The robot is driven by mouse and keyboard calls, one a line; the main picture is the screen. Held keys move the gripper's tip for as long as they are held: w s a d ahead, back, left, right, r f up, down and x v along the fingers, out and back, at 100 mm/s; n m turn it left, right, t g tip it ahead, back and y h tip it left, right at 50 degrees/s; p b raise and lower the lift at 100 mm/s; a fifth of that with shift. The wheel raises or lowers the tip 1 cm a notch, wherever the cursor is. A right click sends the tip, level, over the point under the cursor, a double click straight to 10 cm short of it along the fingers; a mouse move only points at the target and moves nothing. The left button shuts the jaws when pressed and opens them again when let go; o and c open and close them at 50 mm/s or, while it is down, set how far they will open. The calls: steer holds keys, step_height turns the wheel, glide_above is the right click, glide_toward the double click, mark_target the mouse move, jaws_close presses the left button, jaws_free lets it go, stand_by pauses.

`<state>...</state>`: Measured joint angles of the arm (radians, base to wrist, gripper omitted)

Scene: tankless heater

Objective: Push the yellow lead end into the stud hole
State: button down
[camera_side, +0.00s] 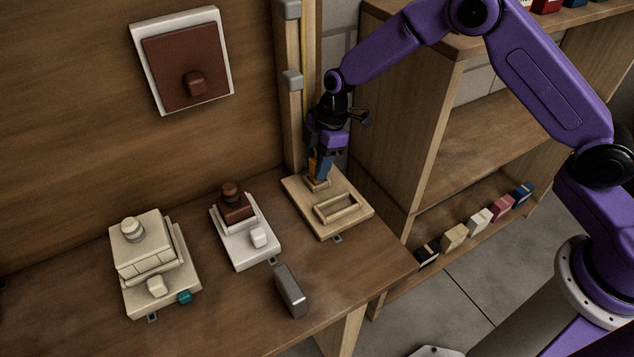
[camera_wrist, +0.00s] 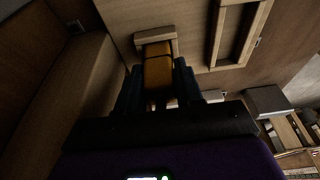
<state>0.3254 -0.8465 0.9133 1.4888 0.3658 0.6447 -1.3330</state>
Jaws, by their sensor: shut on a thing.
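The yellow lead end (camera_wrist: 158,72) is between the two fingers of my gripper (camera_wrist: 158,90) in the wrist view. In the side view my gripper (camera_side: 321,163) points down over the back of a light wooden board, and a bit of the yellow lead end (camera_side: 312,165) shows beside the fingers. The lead end's tip meets a small raised wooden block (camera_wrist: 140,40) on the board (camera_side: 296,192). The stud hole itself is hidden, and I cannot tell how deep the tip sits. A yellow strip (camera_side: 304,50) runs down the wall post above.
A raised wooden frame (camera_side: 338,207) is on the board's front half. To the left stand a white unit with a brown block (camera_side: 236,208) and a cream stepped unit (camera_side: 143,250). A grey block (camera_side: 291,290) stands near the table's front edge. A shelf (camera_side: 420,130) is close at right.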

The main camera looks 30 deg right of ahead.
steer(key=shift+f, duration=0.3)
stand_by(0.5)
steer(key=c, duration=0.7)
jaws_free()
steer(key=shift+o, duration=0.2)
steer(key=shift+r, duration=0.1)
steer(key=v, duration=1.7)
steer(key=shift+d+r, duration=0.1)
steer(key=s+d+r+m+h, duration=0.1)
steer(key=s+d, duration=0.1)
steer(key=s, duration=0.8)
steer(key=s+d+r+m, duration=0.1)
steer(key=s+r+m, duration=0.1)
steer(key=s, duration=0.8)
steer(key=s+d+f+m, duration=0.1)
steer(key=s+d, duration=0.4)
steer(key=s, duration=0.2)
steer(key=s+d+f+m+h, duration=0.1)
steer(key=s+d, duration=0.4)
steer(key=s, duration=0.3)
steer(key=shift+f, duration=0.3)
